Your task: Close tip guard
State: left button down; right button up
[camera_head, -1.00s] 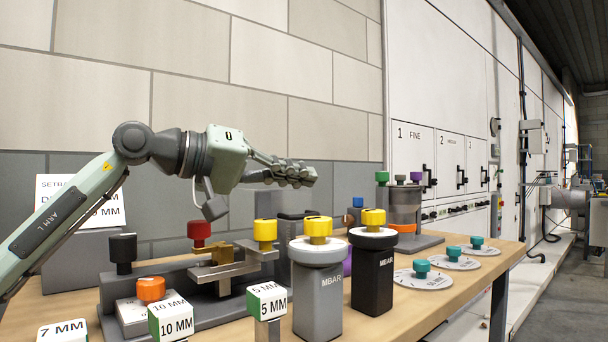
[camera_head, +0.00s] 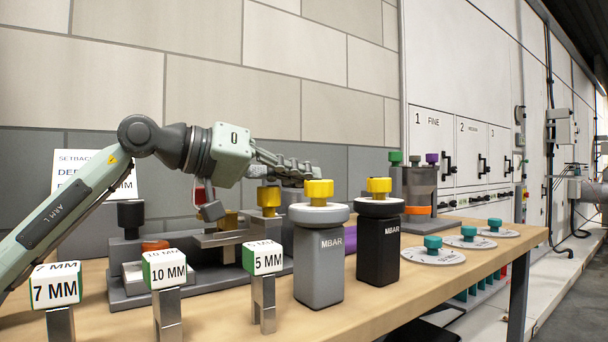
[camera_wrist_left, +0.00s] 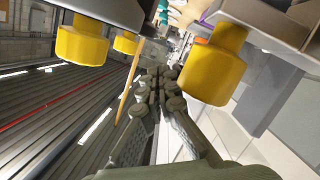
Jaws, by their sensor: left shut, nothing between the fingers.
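My left gripper (camera_head: 312,174) reaches in over the bench fixture, behind the grey canister's yellow knob. Its fingers are shut with nothing between them, as the left wrist view also shows (camera_wrist_left: 160,85). The grey fixture (camera_head: 190,285) below carries a black knob (camera_head: 131,217), an orange knob (camera_head: 154,245), a brass block (camera_head: 228,220) and a yellow knob (camera_head: 269,198). A red knob (camera_head: 200,195) is partly hidden by my arm. I cannot tell which part is the tip guard. My right gripper is not in view.
A grey MBAR canister (camera_head: 318,265) and a black one (camera_head: 378,250) stand right of the fixture. Marker blocks for 7 MM (camera_head: 56,290), 10 MM (camera_head: 164,270) and 5 MM (camera_head: 262,258) stand in front. Discs with teal knobs (camera_head: 433,243) lie at the right.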

pick_arm(q)
jog(key=shift+r, duration=0.1)
notch_tip(320, 180, up, 10)
dwell(0.6)
